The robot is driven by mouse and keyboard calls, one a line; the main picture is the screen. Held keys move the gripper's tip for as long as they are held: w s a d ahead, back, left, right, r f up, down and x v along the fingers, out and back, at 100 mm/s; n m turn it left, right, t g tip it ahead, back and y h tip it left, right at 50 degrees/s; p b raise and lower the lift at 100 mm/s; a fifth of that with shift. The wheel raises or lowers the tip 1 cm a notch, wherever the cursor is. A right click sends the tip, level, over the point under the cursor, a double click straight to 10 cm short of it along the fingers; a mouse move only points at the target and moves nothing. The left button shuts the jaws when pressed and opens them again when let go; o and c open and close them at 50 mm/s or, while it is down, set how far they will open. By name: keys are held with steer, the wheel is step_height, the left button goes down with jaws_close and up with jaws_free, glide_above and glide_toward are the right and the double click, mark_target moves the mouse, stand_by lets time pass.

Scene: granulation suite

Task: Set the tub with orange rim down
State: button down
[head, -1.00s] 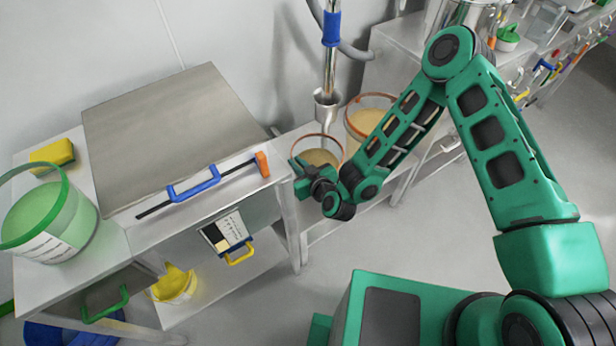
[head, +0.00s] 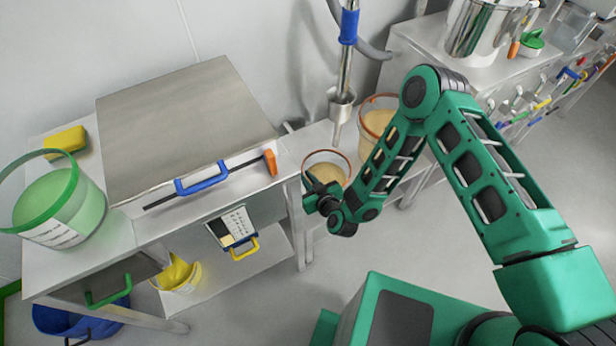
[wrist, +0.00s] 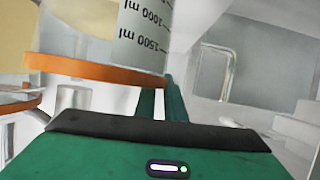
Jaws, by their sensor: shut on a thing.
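The tub with orange rim (head: 328,158) is a clear container with beige contents, upright over the low bench right of the metal-topped table. My gripper (head: 320,190) is shut on its near side. In the wrist view, the tub's clear wall with a millilitre scale (wrist: 142,35) and its orange rim (wrist: 110,73) fill the upper left, beside the green fingers (wrist: 160,105). Whether its base touches the bench is hidden. A second, larger orange-rimmed tub (head: 375,122) with beige contents stands just behind it to the right.
A metal pipe with a cup-like end (head: 341,105) hangs close behind the tub. The table (head: 185,125) at left carries a blue-handled bar (head: 201,180), a green-rimmed tub (head: 62,205) and a yellow sponge (head: 66,139). The floor at right is clear.

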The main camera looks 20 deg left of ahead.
steer(key=c, duration=1.8)
jaws_free()
steer(key=v, duration=1.2)
